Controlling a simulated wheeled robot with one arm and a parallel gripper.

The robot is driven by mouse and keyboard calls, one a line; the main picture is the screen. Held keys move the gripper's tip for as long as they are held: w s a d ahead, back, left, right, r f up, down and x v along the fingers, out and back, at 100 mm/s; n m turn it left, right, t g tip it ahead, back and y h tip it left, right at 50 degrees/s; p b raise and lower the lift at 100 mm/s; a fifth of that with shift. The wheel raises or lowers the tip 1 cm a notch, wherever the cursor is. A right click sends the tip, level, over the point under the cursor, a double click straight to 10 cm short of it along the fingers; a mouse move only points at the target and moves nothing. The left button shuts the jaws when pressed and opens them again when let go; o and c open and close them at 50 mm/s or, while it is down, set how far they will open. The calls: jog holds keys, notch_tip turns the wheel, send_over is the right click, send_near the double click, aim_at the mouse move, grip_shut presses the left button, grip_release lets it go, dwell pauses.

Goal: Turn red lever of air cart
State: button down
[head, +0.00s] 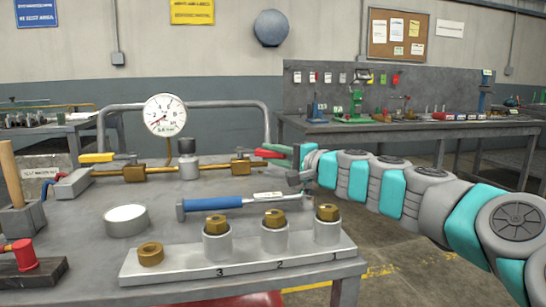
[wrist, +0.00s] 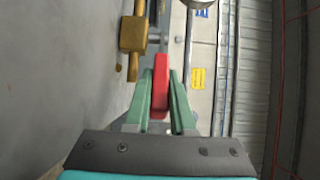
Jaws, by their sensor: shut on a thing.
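The air cart (head: 75,215) fills the left and front of the head view. A brass pipe with valves runs along its back, under a round white gauge (head: 165,115). The red lever (head: 267,153) is at the right end of this pipe, partly hidden by a green finger. In the wrist view the red lever (wrist: 160,82) stands between the two green fingers. My gripper (wrist: 162,105) is shut on it. In the head view my gripper (head: 277,150) reaches in from the right. A yellow lever (head: 97,157) is at the pipe's left end.
A blue-handled tool (head: 212,203) lies on the cart top beside a round tin (head: 126,220). In front, a numbered block (head: 180,270) holds brass nuts and bolts. A grey rail (head: 225,104) rises behind the pipe. A workbench (head: 400,126) stands behind on the right.

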jog(key=shift+f, duration=0.1)
dwell(0.3)
jog(key=c, duration=0.8)
grip_release()
jog(key=shift+o, duration=0.2)
jog(key=shift+s+d, duration=0.25)
jog(key=shift+d, duration=0.15)
jog(key=shift+v, duration=3.4)
